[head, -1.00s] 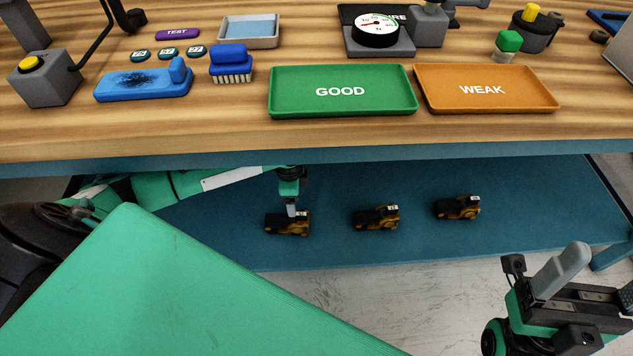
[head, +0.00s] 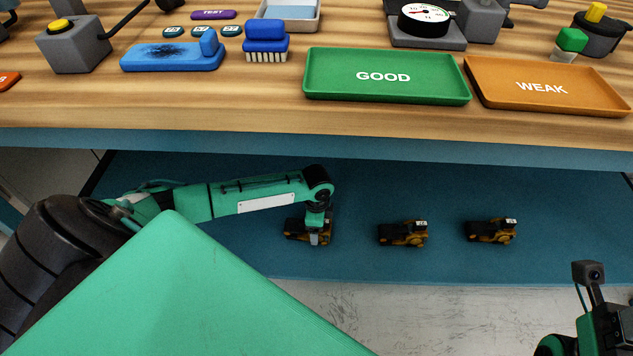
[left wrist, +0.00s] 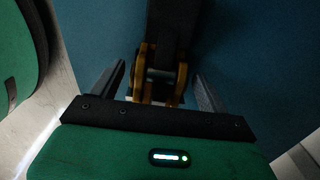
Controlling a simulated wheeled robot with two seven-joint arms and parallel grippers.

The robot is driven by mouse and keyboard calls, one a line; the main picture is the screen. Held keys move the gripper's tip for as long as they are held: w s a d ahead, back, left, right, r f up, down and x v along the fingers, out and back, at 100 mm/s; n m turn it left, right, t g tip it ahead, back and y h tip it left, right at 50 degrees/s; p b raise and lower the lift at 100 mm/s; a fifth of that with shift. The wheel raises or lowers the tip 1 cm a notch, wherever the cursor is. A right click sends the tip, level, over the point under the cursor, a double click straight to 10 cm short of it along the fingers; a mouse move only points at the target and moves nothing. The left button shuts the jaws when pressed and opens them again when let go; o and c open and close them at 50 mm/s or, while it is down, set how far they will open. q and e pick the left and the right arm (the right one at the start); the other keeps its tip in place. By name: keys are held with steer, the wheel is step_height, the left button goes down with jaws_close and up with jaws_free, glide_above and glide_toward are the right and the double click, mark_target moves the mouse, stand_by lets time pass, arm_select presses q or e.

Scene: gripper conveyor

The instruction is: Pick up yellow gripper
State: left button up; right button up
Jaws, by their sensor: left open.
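Three yellow-and-black grippers with small white tags lie in a row on the blue lower shelf: a left one (head: 295,230), a middle one (head: 403,234) and a right one (head: 491,231). My left gripper (head: 316,238) is down at the left one and partly covers it. In the left wrist view, my left gripper's jaws (left wrist: 160,88) are open, with one finger on each side of the yellow gripper (left wrist: 143,72). Whether they touch it cannot be told. My right wrist (head: 600,325) shows at the lower right edge; its fingers are cut off.
The wooden bench top (head: 260,110) overhangs the blue shelf (head: 370,190). On it are a green GOOD tray (head: 340,92), an orange WEAK tray (head: 500,72), a blue brush (head: 265,38) and a dial gauge (head: 424,18). The shelf between the yellow grippers is clear.

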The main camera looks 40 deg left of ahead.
arm_select(q)
steer(key=shift+f, duration=0.65)
steer(key=shift+r, duration=0.1)
steer(key=c, duration=1.2)
